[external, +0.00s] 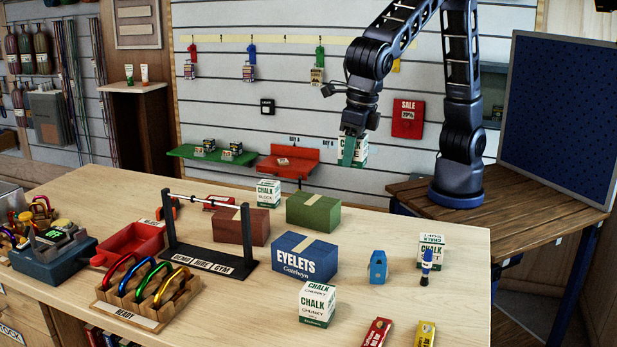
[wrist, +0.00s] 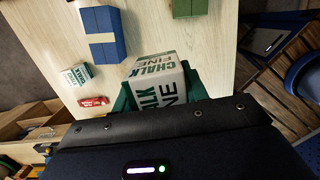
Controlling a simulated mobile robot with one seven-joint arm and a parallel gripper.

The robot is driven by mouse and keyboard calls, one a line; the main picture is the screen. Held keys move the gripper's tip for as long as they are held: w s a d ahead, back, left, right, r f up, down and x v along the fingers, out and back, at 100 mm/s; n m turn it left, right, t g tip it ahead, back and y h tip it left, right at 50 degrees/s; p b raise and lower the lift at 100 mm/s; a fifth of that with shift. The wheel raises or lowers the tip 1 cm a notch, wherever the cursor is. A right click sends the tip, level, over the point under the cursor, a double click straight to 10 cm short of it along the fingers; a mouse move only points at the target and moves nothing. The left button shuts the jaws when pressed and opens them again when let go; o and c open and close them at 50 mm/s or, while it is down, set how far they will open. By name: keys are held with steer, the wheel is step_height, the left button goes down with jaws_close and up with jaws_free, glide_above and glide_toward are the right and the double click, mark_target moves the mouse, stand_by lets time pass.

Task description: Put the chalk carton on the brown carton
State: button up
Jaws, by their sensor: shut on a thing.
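My gripper (external: 354,150) is shut on a white and green chalk carton (external: 362,151), held in the air above the far side of the table. In the wrist view this chalk carton (wrist: 156,72) reads "CHALK FINE" and sits between the green fingers. The brown carton (external: 228,226) stands on the table behind the black rack, left of the green carton and well to the left of my gripper. Its top looks clear apart from a tape strip. It is not seen in the wrist view.
A green carton (external: 313,212) and blue EYELETS carton (external: 304,258) stand near the brown one. Other chalk cartons stand at the back (external: 268,193), front (external: 317,303) and right (external: 430,250). A black rack (external: 207,254) stands before the brown carton.

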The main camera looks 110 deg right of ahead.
steer(key=w+d+r, duration=0.3)
steer(key=w+d, duration=0.2)
steer(key=w, duration=0.7)
step_height(320, 180, up, 2)
glide_above(238, 213)
step_height(238, 213, down, 19)
steer(key=shift+s+a+f, duration=0.1)
steer(key=shift+s+a, duration=0.05)
steer(key=shift+f, duration=0.1)
steer(key=o, duration=1)
